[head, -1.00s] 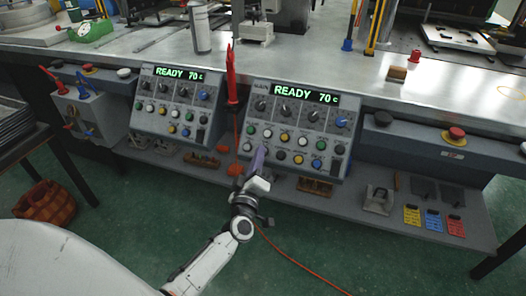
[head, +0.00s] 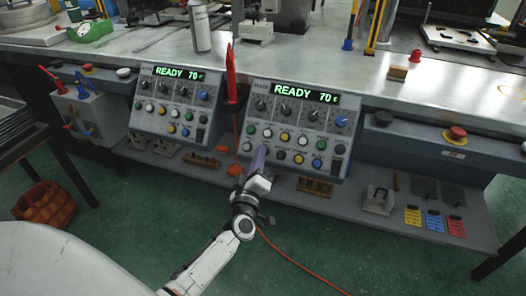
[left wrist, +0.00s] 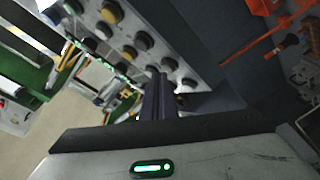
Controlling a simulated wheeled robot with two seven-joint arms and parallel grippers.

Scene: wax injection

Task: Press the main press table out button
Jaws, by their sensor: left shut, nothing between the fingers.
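Two control panels are mounted on the front of the bench, each reading READY 70 c. My left gripper (head: 259,158) is shut and empty at the lower left of the right panel (head: 297,128). Its fingertips are at the lower row of buttons and hide part of that row. I cannot tell whether they touch a button. Labels are too small to read. My right gripper is not in view.
The left panel (head: 173,105) stands beside the right one. A red tool (head: 231,75) hangs between them. A red-orange cable (head: 300,265) runs across the green floor. A red emergency button (head: 457,132) is to the right. The lower shelf holds colored cards (head: 434,222).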

